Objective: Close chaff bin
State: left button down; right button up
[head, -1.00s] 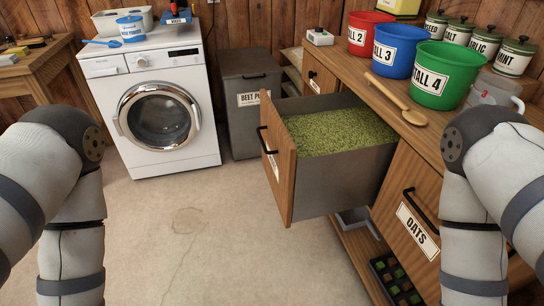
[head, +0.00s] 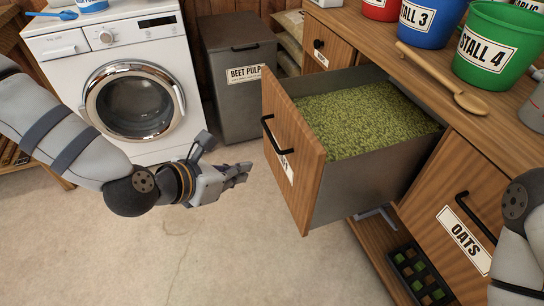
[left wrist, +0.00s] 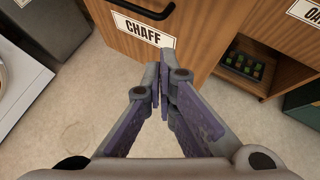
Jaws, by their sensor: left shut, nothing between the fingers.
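The chaff bin (head: 352,185) is a deep grey drawer full of green chaff, pulled far out of the wooden cabinet. Its wooden front (head: 296,165) has a black handle (head: 272,135) and a partly turned-away label. In the left wrist view the CHAFF label (left wrist: 138,30) and the handle (left wrist: 148,10) show at the top. My left gripper (head: 246,172) is in front of the drawer front, to its left, apart from the handle. Its fingers (left wrist: 160,75) are shut and empty. My right gripper is out of view; only part of my right arm shows.
The OATS bin (head: 450,232) is shut at the right. A BEET PULP bin (head: 238,95) stands behind, beside a white washing machine (head: 70,50). Buckets and a wooden spoon (head: 445,80) are on the counter. The floor left of the drawer is clear.

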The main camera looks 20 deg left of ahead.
pick_arm(q)
jog(key=r+b+x, duration=0.1)
jog(key=x, duration=0.9)
jog(key=shift+w+d, duration=0.25)
jog(key=shift+w, duration=0.25)
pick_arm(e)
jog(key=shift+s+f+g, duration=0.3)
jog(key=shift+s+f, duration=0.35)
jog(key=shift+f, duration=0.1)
